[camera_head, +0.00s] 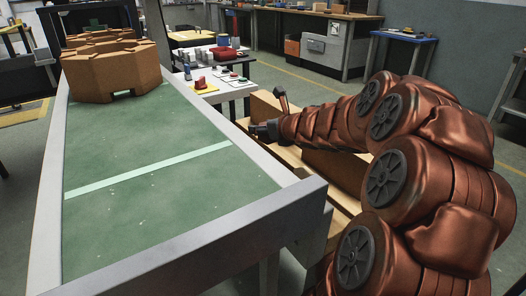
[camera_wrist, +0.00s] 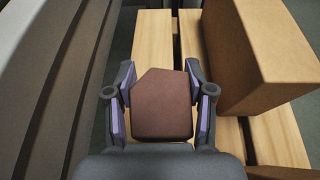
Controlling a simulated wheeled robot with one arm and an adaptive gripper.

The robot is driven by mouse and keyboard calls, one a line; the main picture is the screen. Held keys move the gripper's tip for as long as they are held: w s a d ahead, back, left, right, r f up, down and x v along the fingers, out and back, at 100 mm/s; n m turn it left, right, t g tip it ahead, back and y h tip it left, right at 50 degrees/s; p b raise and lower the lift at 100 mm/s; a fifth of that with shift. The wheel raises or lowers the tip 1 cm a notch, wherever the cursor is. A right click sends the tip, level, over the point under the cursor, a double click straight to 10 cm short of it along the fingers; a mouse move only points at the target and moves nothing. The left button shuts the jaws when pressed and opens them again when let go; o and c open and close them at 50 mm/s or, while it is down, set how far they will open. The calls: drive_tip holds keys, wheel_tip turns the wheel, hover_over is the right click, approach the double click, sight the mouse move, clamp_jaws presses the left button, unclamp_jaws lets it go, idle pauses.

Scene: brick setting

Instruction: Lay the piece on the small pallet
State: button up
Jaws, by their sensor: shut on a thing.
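My gripper (camera_head: 265,129) is low beside the conveyor's right side, over the small pallet. In the wrist view my gripper (camera_wrist: 162,98) is shut on a reddish-brown block with a cut corner, the piece (camera_wrist: 161,108), between its purple pads. The small pallet (camera_wrist: 153,42) has light wooden slats with dark gaps and lies below the piece. I cannot tell whether the piece touches the slats. In the head view the piece is hidden. The pallet (camera_head: 343,196) is partly covered there by my arm and the conveyor.
A large brown box (camera_wrist: 262,55) stands on the pallet, right of the piece. The conveyor (camera_head: 150,215) has a raised grey frame along the pallet's left. Brown angular blocks (camera_head: 112,72) sit at its far end. A white table (camera_head: 228,92) with small items stands beyond.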

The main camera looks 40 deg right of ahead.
drive_tip(key=shift+s+d+f+b, duration=0.1)
drive_tip(key=shift+d+f+b, duration=0.1)
drive_tip(key=shift+f, duration=0.35)
drive_tip(key=shift+s+d+f+b, duration=0.1)
drive_tip(key=shift+f+b, duration=0.1)
drive_tip(key=shift+f, duration=0.3)
drive_tip(key=shift+w+a+f+b, duration=0.1)
drive_tip(key=shift+f+b, duration=0.5)
drive_tip(key=shift+f, duration=0.45)
drive_tip(key=shift+a+f+b, duration=0.1)
drive_tip(key=shift+f+b, duration=0.45)
drive_tip(key=shift+f, duration=0.45)
drive_tip(key=shift+f, duration=0.15)
drive_tip(key=o, duration=1.2)
